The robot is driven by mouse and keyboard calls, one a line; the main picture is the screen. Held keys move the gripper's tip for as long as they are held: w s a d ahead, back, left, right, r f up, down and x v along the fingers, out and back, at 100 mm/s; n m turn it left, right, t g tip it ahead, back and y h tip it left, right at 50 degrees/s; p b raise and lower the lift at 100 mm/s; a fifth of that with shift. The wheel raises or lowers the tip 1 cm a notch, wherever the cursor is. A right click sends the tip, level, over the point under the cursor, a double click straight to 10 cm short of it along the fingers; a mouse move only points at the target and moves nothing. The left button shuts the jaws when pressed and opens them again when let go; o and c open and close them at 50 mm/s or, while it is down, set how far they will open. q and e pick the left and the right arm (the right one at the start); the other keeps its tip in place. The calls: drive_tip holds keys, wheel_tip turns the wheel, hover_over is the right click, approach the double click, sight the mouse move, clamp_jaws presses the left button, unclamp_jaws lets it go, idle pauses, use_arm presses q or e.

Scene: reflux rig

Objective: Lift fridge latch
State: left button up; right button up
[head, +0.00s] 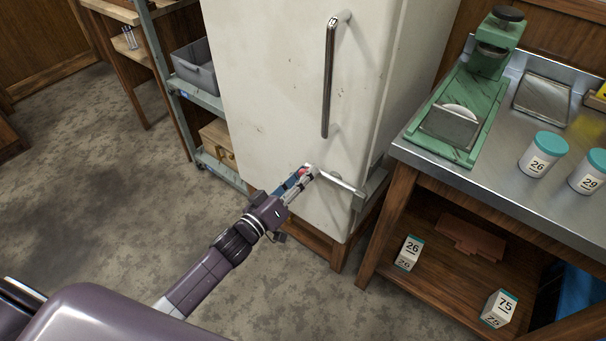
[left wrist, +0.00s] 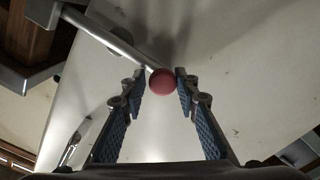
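The fridge latch is a metal lever (head: 342,182) low on the right side of the white fridge door (head: 272,85). Its red ball end (left wrist: 162,81) shows in the left wrist view, with the rod (left wrist: 115,42) running up and left from it. My left gripper (head: 308,172) is at the ball end. Its two fingertips (left wrist: 162,80) sit on either side of the ball, close against it. The lever slopes down to the right in the head view. My right gripper is not in view.
A long vertical handle (head: 329,80) is on the door above the latch. A metal-topped bench (head: 480,185) with a green device (head: 465,105) and labelled jars (head: 543,155) stands to the right. A shelf rack (head: 200,97) stands left of the fridge. The floor at the left is clear.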

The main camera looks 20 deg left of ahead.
use_arm(q)
drive_tip(key=shift+a+f, duration=0.1)
drive_tip(key=c, duration=0.5)
drive_tip(key=shift+s+f, duration=0.1)
drive_tip(key=shift+f, duration=0.05)
